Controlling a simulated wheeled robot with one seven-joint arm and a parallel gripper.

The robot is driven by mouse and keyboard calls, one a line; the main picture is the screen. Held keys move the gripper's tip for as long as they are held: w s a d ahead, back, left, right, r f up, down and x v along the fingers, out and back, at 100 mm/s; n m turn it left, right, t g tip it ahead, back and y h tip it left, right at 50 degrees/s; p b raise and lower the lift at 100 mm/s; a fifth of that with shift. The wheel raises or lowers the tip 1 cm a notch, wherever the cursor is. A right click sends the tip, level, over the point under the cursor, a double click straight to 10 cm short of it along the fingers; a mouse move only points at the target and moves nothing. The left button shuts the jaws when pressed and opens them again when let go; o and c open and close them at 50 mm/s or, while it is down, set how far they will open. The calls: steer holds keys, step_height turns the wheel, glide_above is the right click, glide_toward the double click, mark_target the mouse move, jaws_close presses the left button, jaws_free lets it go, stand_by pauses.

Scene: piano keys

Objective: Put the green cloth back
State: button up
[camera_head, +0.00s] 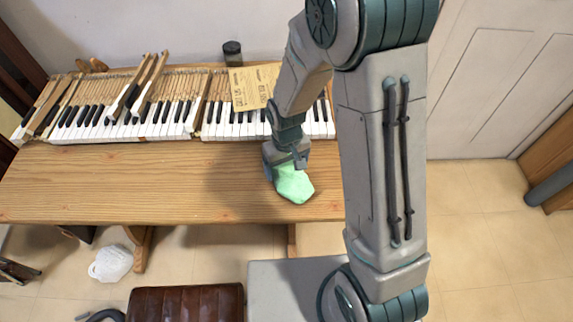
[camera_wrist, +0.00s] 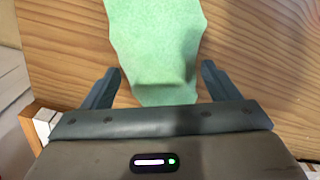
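The green cloth (camera_head: 293,184) lies on the wooden table, toward its front edge and right of the middle. My gripper (camera_head: 285,163) is over the cloth's back end, pointing down. In the wrist view the cloth (camera_wrist: 158,40) stretches away from between the fingers. My gripper (camera_wrist: 160,85) is open there, with its two dark fingers apart on either side of the cloth and a gap on each side. I cannot tell whether the fingertips touch the table.
Piano keys (camera_head: 150,122) run along the back of the table (camera_head: 110,185), with loose keys on top. A yellow paper (camera_head: 252,85) and a dark jar (camera_head: 233,52) are behind my gripper. The table's left front is clear. A brown stool (camera_head: 187,303) and a white bag (camera_head: 110,264) are below.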

mark_target(287, 166)
steer(key=shift+o, duration=1.3)
steer(key=shift+r, duration=0.15)
step_height(287, 166, up, 12)
steer(key=s+d+r+m+t, duration=0.3)
steer(key=s+d+r, duration=0.6)
steer(key=s+d, duration=0.3)
steer(key=shift+s+r+m, duration=0.25)
steer(key=shift+r+m, duration=0.15)
steer(key=shift+m, duration=0.3)
